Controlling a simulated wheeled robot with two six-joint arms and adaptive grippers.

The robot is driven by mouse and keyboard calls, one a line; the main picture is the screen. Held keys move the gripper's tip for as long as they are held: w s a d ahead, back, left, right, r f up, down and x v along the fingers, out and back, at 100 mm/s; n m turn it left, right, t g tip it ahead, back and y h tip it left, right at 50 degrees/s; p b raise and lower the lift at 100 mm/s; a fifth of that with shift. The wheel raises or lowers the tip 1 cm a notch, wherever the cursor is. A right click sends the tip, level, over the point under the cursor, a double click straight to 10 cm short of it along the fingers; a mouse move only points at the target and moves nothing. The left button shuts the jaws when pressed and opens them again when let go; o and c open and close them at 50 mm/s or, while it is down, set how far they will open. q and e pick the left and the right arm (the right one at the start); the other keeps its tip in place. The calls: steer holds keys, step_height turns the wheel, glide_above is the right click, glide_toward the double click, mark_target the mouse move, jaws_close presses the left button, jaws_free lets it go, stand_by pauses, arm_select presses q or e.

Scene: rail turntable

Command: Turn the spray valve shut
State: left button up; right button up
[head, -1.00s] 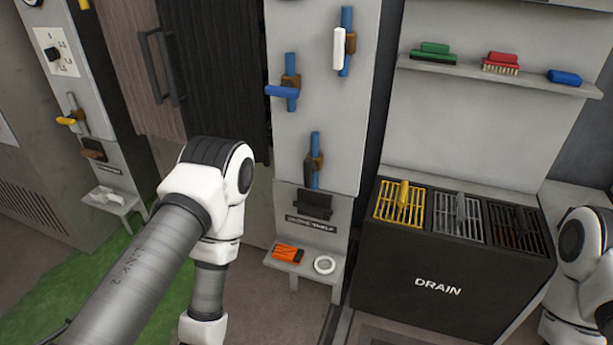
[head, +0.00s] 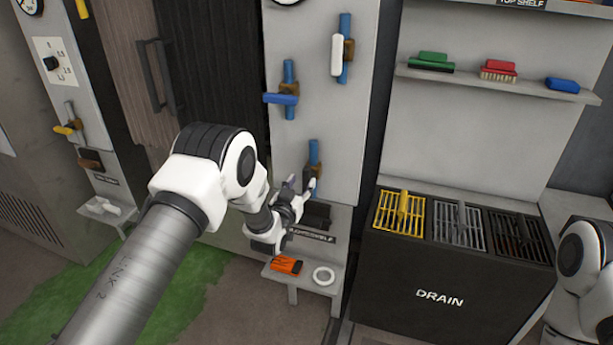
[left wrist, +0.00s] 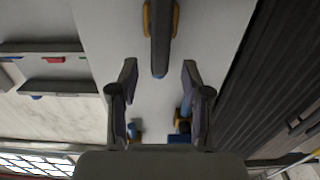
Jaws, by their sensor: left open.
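A valve with a dark handle (left wrist: 160,45) and a brass body sits low on the grey panel; in the head view its blue pipe (head: 314,150) shows above my left gripper (head: 301,186). In the left wrist view the handle points between the two open fingers (left wrist: 160,80), with a visible gap on each side. I cannot tell whether the fingers touch it. Above are a blue-handled valve (head: 281,99) and a white-handled valve (head: 337,55). No readable label shows which is the spray valve. My right gripper is out of view.
A small ledge below holds an orange item (head: 286,265) and a white ring (head: 323,276). The drain box (head: 440,298) stands to the right, under a brush shelf (head: 490,82). A yellow-handled valve (head: 67,128) is on the left panel.

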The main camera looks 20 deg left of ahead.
mark_target(308, 179)
arm_select(q)
steer(key=w, duration=0.5)
steer(key=shift+d, duration=0.1)
jaws_close()
steer(key=shift+f, duration=0.1)
steer(key=m+b, duration=0.2)
steer(key=m, duration=0.1)
steer(key=d+m+b, duration=0.1)
steer(key=shift+f, duration=0.25)
steer(key=shift+d+f+m+b, duration=0.3)
steer(key=shift+m+b, duration=0.9)
steer(key=shift+m, duration=1.15)
steer(key=shift+d+f+m+b, duration=0.2)
steer(key=shift+f+m+b, duration=0.2)
steer(key=shift+m+b, duration=1.4)
steer(key=shift+d+f+m+b, duration=0.3)
steer(key=shift+m+b, duration=0.35)
steer(key=shift+m, duration=2.2)
